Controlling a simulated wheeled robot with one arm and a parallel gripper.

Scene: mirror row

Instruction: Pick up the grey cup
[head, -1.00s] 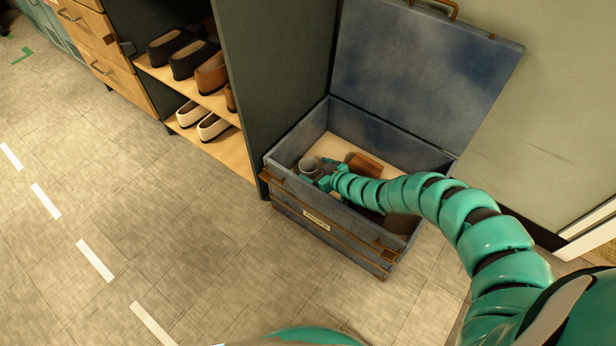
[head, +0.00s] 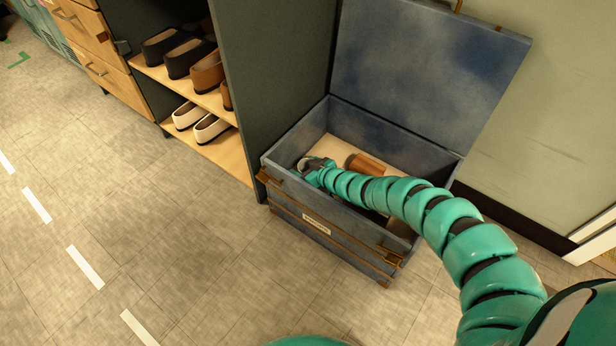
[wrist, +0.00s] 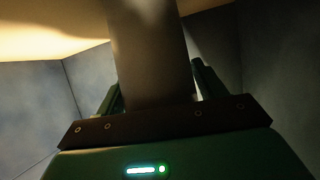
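The grey cup (wrist: 150,55) fills the middle of the wrist view, upright between the two fingers of my gripper (wrist: 158,85). One finger is close along each side of it. I cannot tell whether they press on it or stand slightly apart. In the head view my gripper (head: 311,164) is down inside the open blue chest (head: 345,212), near its left end. There the cup (head: 305,162) is mostly hidden by the gripper. The cup's lower part and its contact with the chest floor are hard to make out.
A brown object (head: 366,164) lies on the pale chest floor right of the gripper. The chest's lid (head: 425,75) stands open behind. A shoe rack with several shoes (head: 185,60) is at the left. The floor (head: 190,255) in front is clear.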

